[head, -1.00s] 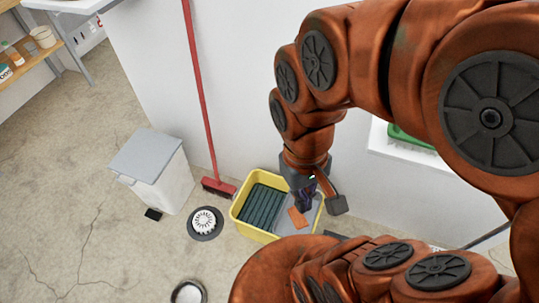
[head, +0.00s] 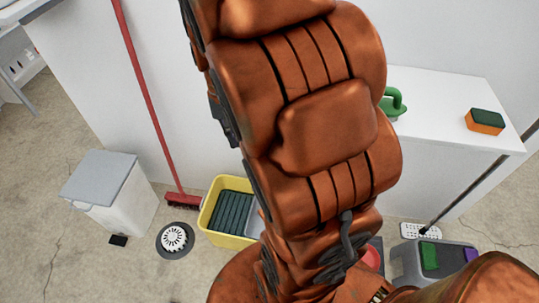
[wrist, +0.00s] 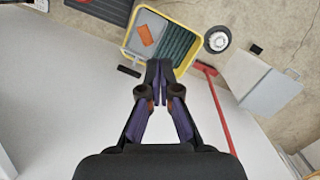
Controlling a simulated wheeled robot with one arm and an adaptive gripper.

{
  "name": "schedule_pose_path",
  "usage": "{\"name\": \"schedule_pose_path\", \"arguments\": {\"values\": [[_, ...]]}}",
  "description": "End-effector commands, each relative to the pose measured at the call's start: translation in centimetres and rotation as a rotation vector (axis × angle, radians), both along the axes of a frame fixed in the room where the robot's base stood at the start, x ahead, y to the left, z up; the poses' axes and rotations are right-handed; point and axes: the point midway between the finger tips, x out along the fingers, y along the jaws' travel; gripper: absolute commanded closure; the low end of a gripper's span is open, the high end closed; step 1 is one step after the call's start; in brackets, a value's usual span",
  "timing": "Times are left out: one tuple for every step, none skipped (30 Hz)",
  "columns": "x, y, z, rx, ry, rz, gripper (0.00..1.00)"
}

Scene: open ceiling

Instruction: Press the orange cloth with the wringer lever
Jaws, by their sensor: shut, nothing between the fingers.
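The orange cloth (wrist: 151,34) lies flat on a grey surface inside the yellow bucket (wrist: 132,29), seen in the wrist view. A dark green ribbed panel (wrist: 180,45) is beside it in the bucket. A short black bar (wrist: 129,71) shows just outside the bucket's near edge; it may be the lever's handle, but I cannot tell. My gripper (wrist: 158,82) is shut and empty, in front of the bucket's near edge in the picture and apart from the cloth. In the head view, the yellow bucket (head: 229,241) shows partly; my arm hides the cloth and gripper.
At right are a white counter (head: 435,110) with a sponge (head: 485,121), and a grey caddy (head: 408,262).

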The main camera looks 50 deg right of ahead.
Motion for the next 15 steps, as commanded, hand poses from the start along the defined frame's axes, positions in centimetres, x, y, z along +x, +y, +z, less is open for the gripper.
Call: {"name": "schedule_pose_path", "arguments": {"values": [[0.9,-1.4,-1.5,0.000,0.005,-0.038,1.00],[1.5,-2.2,-2.2,-0.001,0.007,-0.058,1.00],[2.2,-3.2,-2.9,-0.005,0.007,-0.083,1.00],[2.8,-4.1,-3.4,-0.006,0.005,-0.103,1.00],[3.3,-4.8,-4.1,-0.006,0.005,-0.122,1.00],[3.9,-5.9,-5.0,-0.005,0.008,-0.148,1.00],[4.4,-6.7,-5.7,-0.006,0.007,-0.168,1.00],[4.8,-7.6,-6.3,-0.007,0.006,-0.185,1.00],[5.5,-8.7,-7.3,-0.006,0.006,-0.209,1.00],[5.8,-9.5,-8.0,-0.006,0.006,-0.228,1.00],[6.1,-10.3,-8.7,-0.006,0.007,-0.244,1.00],[6.6,-11.5,-9.8,-0.005,0.008,-0.266,1.00],[6.9,-12.3,-10.6,-0.004,0.006,-0.283,1.00],[7.3,-13.2,-11.3,-0.003,0.004,-0.300,1.00],[7.7,-14.3,-12.4,0.000,0.004,-0.324,1.00]]}}
